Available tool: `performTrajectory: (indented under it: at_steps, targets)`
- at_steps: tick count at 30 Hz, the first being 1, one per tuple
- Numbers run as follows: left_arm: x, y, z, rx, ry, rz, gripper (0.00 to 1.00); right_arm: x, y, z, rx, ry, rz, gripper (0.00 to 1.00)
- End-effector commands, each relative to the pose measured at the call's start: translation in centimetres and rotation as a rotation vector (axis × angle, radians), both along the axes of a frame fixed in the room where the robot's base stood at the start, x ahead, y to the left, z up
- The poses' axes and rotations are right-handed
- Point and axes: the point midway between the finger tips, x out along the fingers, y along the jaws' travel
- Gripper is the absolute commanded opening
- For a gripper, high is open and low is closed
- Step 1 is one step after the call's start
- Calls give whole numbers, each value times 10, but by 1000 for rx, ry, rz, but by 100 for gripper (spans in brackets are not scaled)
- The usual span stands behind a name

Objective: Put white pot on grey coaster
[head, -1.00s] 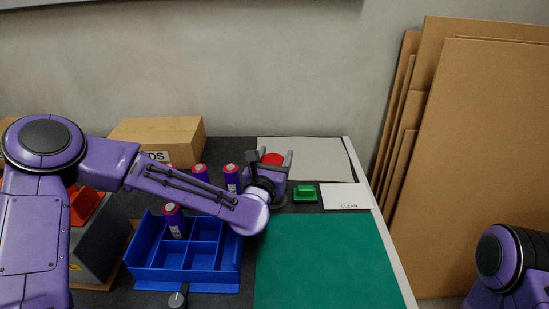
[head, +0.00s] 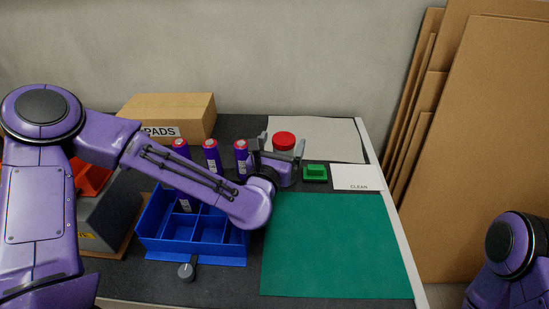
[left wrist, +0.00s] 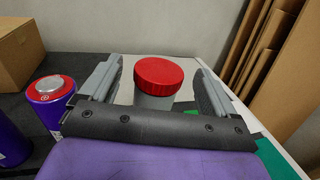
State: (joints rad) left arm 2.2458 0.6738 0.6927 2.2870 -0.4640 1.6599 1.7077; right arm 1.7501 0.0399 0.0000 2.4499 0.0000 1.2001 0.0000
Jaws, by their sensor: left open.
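The pot (head: 284,140) has a red lid and a pale body. It stands upright at the back of the table, and its lower part is partly hidden by my left gripper. My left gripper (head: 282,149) is open, with one finger on each side of the pot. In the left wrist view the red lid (left wrist: 159,74) shows between the spread fingers (left wrist: 158,88), with gaps on both sides. I cannot make out a separate grey coaster; a light grey sheet (head: 335,138) lies at the back right. My right gripper is out of view.
Several purple cylinders with red tops (head: 211,150) stand left of the gripper, by a blue divided tray (head: 195,257). A green block (head: 315,172) and a white "CLEAN" card (head: 357,177) lie to the right. The green mat (head: 335,245) is bare.

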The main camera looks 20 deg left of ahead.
Motion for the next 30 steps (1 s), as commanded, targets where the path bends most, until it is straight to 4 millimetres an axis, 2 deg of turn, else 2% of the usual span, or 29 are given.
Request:
performTrajectory:
  at_steps: [1,5,6,10,16,30]
  targets:
    - [-15,-1,-2,-1,0,-4,90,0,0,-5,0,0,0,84]
    - [-53,-1,-3,-1,0,-4,90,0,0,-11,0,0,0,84]
    - [-56,-2,10,7,4,-1,90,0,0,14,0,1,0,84]
    - [-69,-2,7,7,3,1,90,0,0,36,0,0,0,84]
    - [-78,-1,2,1,1,-1,90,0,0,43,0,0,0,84]
    - [-78,-1,0,0,0,0,90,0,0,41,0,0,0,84]
